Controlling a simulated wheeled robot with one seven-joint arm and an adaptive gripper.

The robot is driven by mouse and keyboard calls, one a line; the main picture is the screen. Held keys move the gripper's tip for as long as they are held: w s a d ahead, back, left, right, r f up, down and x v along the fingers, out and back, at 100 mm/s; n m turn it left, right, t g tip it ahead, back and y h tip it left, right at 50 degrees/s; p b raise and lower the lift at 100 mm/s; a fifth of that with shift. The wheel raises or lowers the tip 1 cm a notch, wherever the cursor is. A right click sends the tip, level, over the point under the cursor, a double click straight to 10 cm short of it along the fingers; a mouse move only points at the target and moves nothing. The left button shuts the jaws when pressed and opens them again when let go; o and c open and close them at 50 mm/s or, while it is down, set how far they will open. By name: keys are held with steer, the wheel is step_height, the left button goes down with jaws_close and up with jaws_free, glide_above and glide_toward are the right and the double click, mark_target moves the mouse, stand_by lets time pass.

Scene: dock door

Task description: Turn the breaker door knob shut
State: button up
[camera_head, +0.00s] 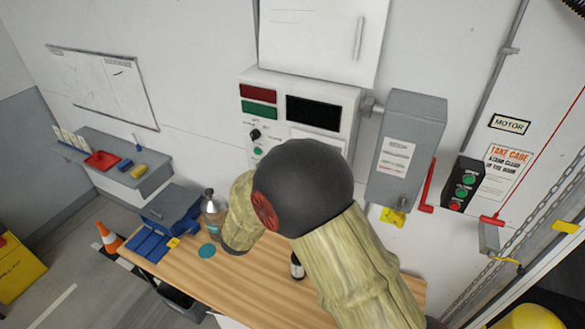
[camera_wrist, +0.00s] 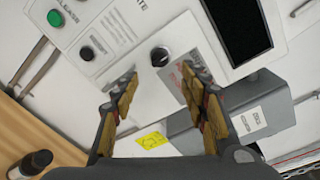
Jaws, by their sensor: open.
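A small round black knob (camera_wrist: 160,56) with a light pointer mark sits on a white door panel (camera_wrist: 147,84) in the wrist view. My gripper (camera_wrist: 158,86) is open and empty, its two yellow-padded fingers pointing towards the panel. The knob shows just past the gap between the fingertips, apart from both. In the head view, a corner of the white panel (camera_head: 318,137) shows on the control cabinet (camera_head: 350,97), below its dark screen. My arm hides the knob and my gripper there.
A grey switch box (camera_head: 410,135) with a red lever (camera_head: 427,187) stands right of the cabinet. A yellow tag (camera_head: 392,217) hangs below it. A wooden bench (camera_head: 245,283) below holds a bottle (camera_head: 212,216) and a blue bin (camera_head: 175,215).

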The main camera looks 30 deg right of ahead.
steer(key=shift+v, duration=1.15)
